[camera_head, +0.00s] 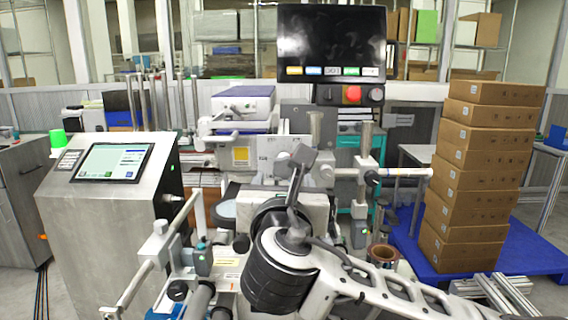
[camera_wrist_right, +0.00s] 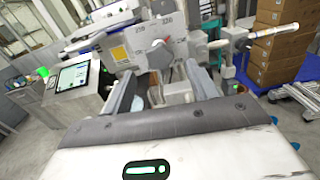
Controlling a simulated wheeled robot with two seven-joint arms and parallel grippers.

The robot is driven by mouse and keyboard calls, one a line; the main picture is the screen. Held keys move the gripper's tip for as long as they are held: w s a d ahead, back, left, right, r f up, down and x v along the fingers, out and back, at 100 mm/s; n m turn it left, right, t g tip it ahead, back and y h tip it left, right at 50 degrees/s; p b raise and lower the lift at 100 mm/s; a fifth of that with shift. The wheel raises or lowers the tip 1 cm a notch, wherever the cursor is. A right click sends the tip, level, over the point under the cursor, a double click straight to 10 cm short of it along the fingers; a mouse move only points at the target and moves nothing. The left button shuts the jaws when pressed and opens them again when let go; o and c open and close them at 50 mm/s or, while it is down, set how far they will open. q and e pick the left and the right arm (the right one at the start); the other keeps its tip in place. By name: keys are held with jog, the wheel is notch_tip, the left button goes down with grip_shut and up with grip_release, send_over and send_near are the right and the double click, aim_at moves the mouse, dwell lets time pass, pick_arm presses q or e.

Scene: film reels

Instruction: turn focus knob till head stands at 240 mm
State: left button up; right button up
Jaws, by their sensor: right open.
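The focus knob (camera_wrist_right: 160,55) is a grey knob on the pale front of the machine head (camera_wrist_right: 122,38), with scale numbers printed around it. I make out what look like 250 and 230 above it; the exact reading is too small to tell. My right gripper (camera_wrist_right: 158,72) is open, one finger on each side below the knob, with nothing held between them; contact cannot be told. In the head view my right gripper (camera_head: 303,160) reaches up in front of the machine head (camera_head: 250,148) and partly hides the knob area. My left gripper is not in view.
A slanted console with a screen (camera_head: 112,162) stands left. A dark monitor (camera_head: 332,42) with a red button (camera_head: 353,93) is above. A horizontal rod (camera_head: 405,173) sticks out right. Stacked cartons (camera_head: 478,180) stand on a blue pallet (camera_head: 520,257) at the right.

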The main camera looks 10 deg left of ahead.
aim_at(284, 171)
jog(key=w, duration=0.3)
jog(key=w+a+p, duration=0.1)
jog(key=w, duration=0.2)
jog(key=shift+w+a, duration=0.15)
jog(key=shift+w, duration=0.05)
jog(key=c, duration=1)
